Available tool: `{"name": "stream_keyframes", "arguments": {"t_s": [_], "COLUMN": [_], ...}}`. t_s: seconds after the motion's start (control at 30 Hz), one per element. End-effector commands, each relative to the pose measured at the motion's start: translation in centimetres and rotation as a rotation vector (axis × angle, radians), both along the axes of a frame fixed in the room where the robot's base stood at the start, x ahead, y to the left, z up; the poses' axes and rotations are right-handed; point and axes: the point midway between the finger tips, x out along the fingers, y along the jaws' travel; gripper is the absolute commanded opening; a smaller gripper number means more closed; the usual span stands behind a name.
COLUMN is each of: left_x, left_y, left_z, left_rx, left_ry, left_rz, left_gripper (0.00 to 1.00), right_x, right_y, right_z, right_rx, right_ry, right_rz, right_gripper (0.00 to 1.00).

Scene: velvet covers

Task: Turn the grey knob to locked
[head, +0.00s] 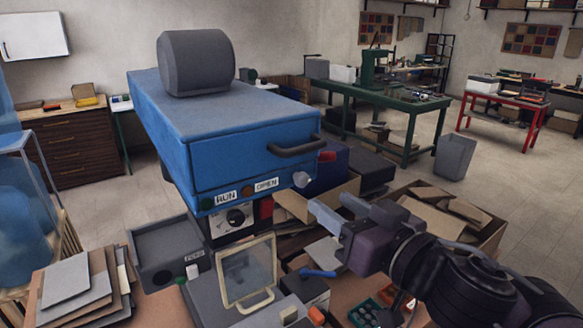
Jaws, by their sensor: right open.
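The blue machine (250,160) stands at the centre, with a dark curved handle (296,147) on its front. A small light grey knob (301,179) sticks out of the lower right of its front face. I cannot tell from here which way the knob is turned. My right gripper (338,210) is open and empty, a little below and to the right of the knob, apart from it in the picture. Its arm comes in from the lower right. My left gripper is not in view.
Labels RUN (226,196) and OPEN (266,184) sit on the machine's lower edge. A dial (237,217) is below. A framed clear panel (247,270) stands in front. Open cardboard boxes (484,230) lie beyond my right gripper. A red tip (327,156) projects beside the handle.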

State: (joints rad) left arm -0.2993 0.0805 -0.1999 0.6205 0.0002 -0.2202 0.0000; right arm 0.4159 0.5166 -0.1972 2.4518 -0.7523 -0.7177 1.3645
Motion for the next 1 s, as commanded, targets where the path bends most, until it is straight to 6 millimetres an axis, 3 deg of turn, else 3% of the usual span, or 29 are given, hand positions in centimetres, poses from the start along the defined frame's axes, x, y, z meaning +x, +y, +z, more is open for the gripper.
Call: {"name": "stream_keyframes", "arguments": {"t_s": [0.5,0.87,1.0], "left_x": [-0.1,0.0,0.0], "left_y": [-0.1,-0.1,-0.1], "left_z": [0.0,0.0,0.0], "left_rx": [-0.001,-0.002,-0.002], "left_ry": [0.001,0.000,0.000], "left_rz": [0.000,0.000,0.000], "left_gripper": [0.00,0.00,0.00], "right_x": [5.5,6.2,6.2], "right_y": [4.0,4.5,4.5], "right_z": [0.0,0.0,0.0], "right_rx": [0.003,0.001,0.001], "right_ry": [0.001,-0.001,-0.001], "right_rz": [0.000,0.000,0.000], "right_gripper": [0.45,0.45,0.31]}}
